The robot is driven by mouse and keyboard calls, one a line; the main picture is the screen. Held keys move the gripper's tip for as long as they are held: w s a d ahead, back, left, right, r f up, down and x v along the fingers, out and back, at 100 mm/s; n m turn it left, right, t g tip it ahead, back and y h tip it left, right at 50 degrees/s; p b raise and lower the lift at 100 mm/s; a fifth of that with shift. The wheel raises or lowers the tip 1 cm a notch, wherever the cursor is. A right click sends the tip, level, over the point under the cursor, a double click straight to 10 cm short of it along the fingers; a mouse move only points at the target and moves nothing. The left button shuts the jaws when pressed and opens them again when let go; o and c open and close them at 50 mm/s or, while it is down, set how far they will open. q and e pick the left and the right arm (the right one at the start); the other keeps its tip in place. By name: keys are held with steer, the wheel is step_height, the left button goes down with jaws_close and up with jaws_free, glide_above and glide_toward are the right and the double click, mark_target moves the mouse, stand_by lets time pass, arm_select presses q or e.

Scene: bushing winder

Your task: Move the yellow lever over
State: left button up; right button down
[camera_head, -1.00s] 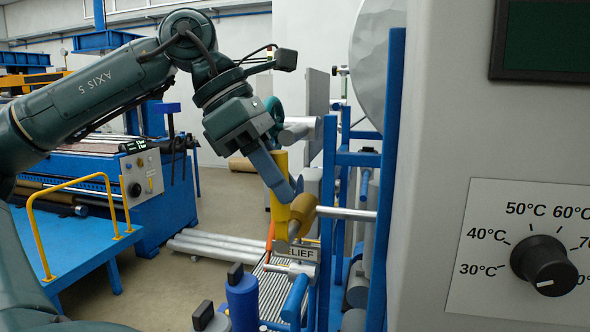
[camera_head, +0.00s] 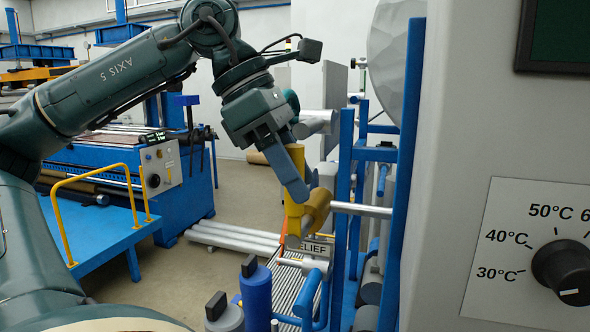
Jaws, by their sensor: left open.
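The yellow lever (camera_head: 294,205) stands roughly upright beside the blue frame, at the end of a silver horizontal shaft (camera_head: 361,209). A thicker yellow part joins it to the shaft. My left gripper (camera_head: 306,190) comes in from the upper left and is open, with its blue-grey finger in front of the lever's upper part. My right gripper is not in view.
A sign reading "ELIEF" (camera_head: 318,247) is below the lever. Blue uprights (camera_head: 340,200) stand right of it. A grey panel with a temperature dial (camera_head: 563,272) fills the right side. A blue machine with a yellow rail (camera_head: 103,166) stands at left.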

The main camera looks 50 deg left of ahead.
arm_select(q)
steer(key=p+v, duration=0.1)
steer(key=v, duration=1.2)
steer(key=shift+s, duration=0.15)
stand_by(0.3)
